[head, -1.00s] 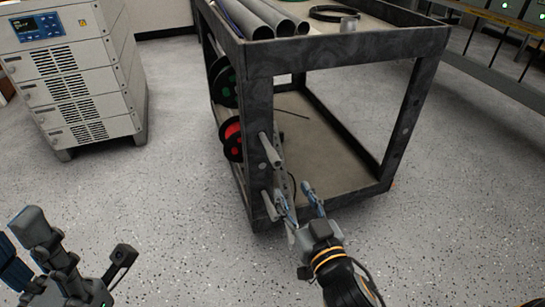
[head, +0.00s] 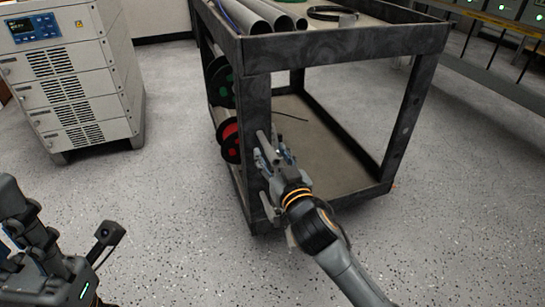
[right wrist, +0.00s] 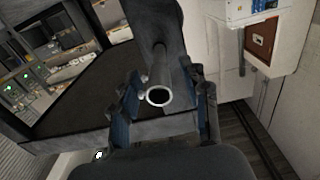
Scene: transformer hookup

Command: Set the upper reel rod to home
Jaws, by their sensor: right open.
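The upper reel rod (head: 262,139) is a grey tube sticking out of the dark cart's near left post. In the right wrist view its hollow round end (right wrist: 159,95) points towards the camera. My right gripper (head: 268,158) is open at this rod. In the right wrist view its blue-padded fingers (right wrist: 167,110) stand on either side of the rod, with gaps visible. The lower reel rod (head: 267,206) sticks out further down the same post. My left gripper (head: 22,225) is at the lower left, away from the cart; its opening is unclear.
A green reel (head: 222,84) and a red reel (head: 231,140) hang inside the cart (head: 345,42). Grey pipes lie on its top. A pale cabinet (head: 75,85) stands at the left. The speckled floor between cabinet and cart is clear.

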